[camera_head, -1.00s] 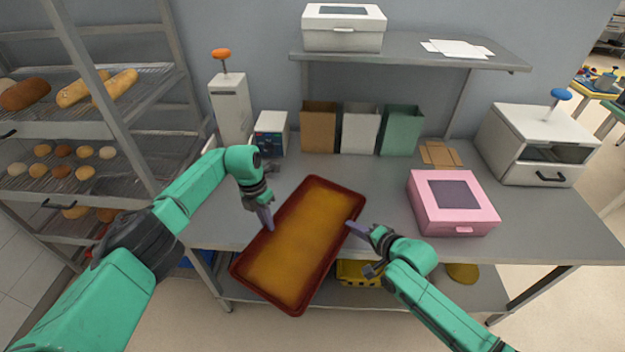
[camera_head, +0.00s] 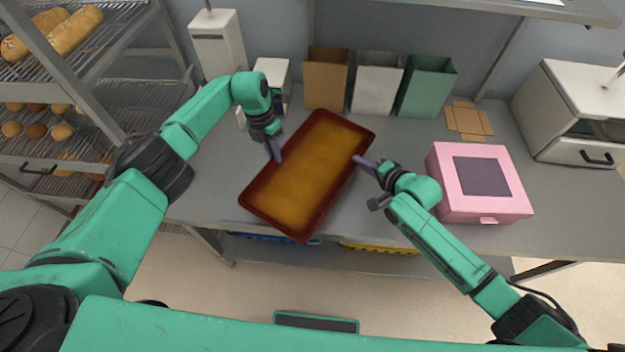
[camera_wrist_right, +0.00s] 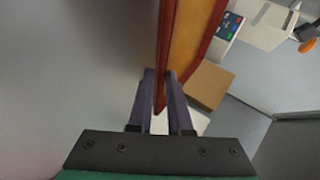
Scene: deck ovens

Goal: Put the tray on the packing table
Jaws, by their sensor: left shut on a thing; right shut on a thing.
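The tray (camera_head: 308,175) is a dark red rectangle with a golden-brown inside, lying at a slant over the grey packing table (camera_head: 210,190). Its front corner reaches slightly past the table's front edge in the head view; I cannot tell if it touches the top. My left gripper (camera_head: 275,152) is shut on the tray's left long rim. My right gripper (camera_head: 362,162) is shut on its right long rim. In the right wrist view the tray's red rim (camera_wrist_right: 163,60) stands between the fingers of my right gripper (camera_wrist_right: 162,95).
A pink box (camera_head: 450,205) sits right of the tray. Brown (camera_head: 326,80), white (camera_head: 375,85) and green (camera_head: 425,88) bags stand behind it. A bread rack (camera_head: 100,95) is at the left, a white oven-like box (camera_head: 570,110) at the right.

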